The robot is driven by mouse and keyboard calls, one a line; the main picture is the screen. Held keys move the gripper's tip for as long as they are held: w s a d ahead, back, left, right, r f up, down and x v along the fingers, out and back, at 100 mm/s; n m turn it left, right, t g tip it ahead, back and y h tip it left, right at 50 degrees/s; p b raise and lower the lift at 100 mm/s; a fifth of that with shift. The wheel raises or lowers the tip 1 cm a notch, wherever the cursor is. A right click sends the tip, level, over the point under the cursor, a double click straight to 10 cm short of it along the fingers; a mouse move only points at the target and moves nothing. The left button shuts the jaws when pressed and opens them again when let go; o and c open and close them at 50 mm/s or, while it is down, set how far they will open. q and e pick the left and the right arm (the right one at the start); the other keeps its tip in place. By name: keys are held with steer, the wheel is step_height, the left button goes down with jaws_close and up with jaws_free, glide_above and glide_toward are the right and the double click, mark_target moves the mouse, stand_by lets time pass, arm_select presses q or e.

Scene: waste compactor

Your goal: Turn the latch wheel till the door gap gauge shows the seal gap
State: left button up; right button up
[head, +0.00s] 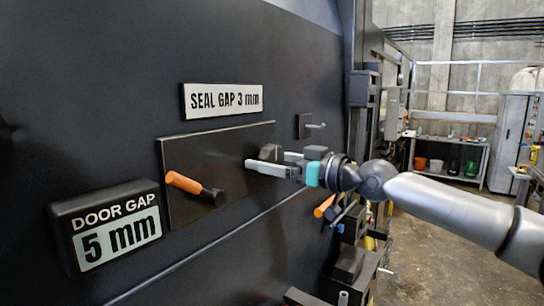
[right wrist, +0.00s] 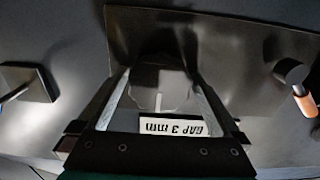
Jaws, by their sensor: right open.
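The door gap gauge (head: 117,226) is a black box on the left reading 5 mm. A plate above the panel (head: 216,99) reads SEAL GAP 3 mm. My right gripper (head: 262,161) is open at the right part of the dark panel. In the right wrist view, a dark rounded knob, seemingly the latch wheel (right wrist: 160,88), with a pale line on it lies between the two fingers (right wrist: 160,76); contact cannot be told. In the head view the gripper largely hides the wheel (head: 269,152). My left gripper is not in view.
An orange-handled lever (head: 190,184) sticks out from the panel's left part; it also shows in the right wrist view (right wrist: 300,88). A small lever on a square plate (head: 306,126) is behind the gripper. Another orange handle (head: 324,206) is below my right arm. Open floor lies right.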

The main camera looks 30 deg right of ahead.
steer(key=c, duration=1.1)
steer(key=shift+c, duration=0.2)
steer(key=m, duration=0.4)
steer(key=shift+m+p, duration=0.3)
steer(key=shift+m, duration=0.1)
steer(key=m+p, duration=0.1)
steer(key=m, duration=0.3)
steer(key=shift+m+p, duration=0.3)
steer(key=shift+p, duration=0.05)
steer(key=m+p, duration=0.3)
steer(key=m, duration=0.1)
steer(key=shift+r+m, duration=0.15)
steer(key=shift+m, duration=0.15)
steer(key=shift+m+p, duration=1.65)
steer(key=shift+m, duration=0.25)
